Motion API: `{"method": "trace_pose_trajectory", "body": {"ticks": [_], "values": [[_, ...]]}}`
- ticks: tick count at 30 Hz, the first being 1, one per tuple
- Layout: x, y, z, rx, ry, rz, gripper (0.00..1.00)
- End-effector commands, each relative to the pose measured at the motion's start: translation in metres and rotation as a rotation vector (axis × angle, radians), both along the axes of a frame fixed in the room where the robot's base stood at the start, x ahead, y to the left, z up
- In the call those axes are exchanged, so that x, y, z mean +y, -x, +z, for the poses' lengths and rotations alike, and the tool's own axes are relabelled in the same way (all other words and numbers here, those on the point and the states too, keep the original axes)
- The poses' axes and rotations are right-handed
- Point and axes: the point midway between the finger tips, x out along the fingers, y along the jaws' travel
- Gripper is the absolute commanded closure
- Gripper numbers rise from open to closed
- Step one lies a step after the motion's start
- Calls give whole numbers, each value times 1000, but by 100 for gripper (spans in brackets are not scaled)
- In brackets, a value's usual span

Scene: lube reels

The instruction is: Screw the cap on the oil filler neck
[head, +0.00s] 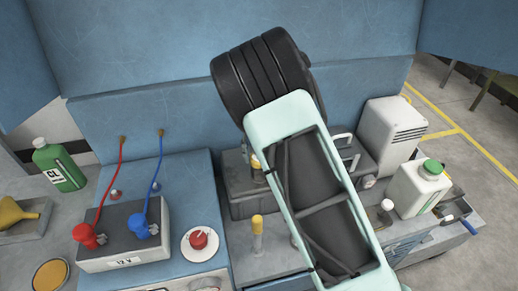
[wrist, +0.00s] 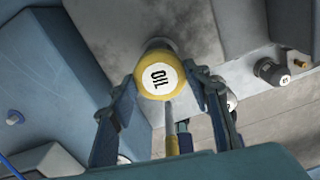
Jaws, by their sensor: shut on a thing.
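The oil cap is yellow with a white label reading "OIL" (wrist: 157,80), and it sits between the fingertips of my gripper (wrist: 161,74) in the wrist view. The fingers are shut on its two sides. A grey round part, likely the filler neck (wrist: 157,44), shows just behind the cap; whether the cap is seated on it cannot be told. In the head view a small yellow-topped part (head: 256,162) shows at the left edge of my arm, which hides my gripper and most of the area around it.
A yellow-handled stick (head: 257,224) stands in front of the engine block. A battery (head: 125,238) with red and blue clamps is at left. A white bottle with a green cap (head: 420,187) stands at right, and a green bottle (head: 59,165) at far left.

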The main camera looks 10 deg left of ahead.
Motion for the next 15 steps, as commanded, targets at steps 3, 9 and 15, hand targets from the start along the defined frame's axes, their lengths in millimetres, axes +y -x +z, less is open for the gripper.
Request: {"method": "trace_pose_trajectory", "body": {"ticks": [3, 9, 15], "values": [[0, 2, 3, 3, 3, -32, 79], [0, 2, 2, 4, 5, -95, 79], [0, 2, 1, 5, 5, -165, 79]]}}
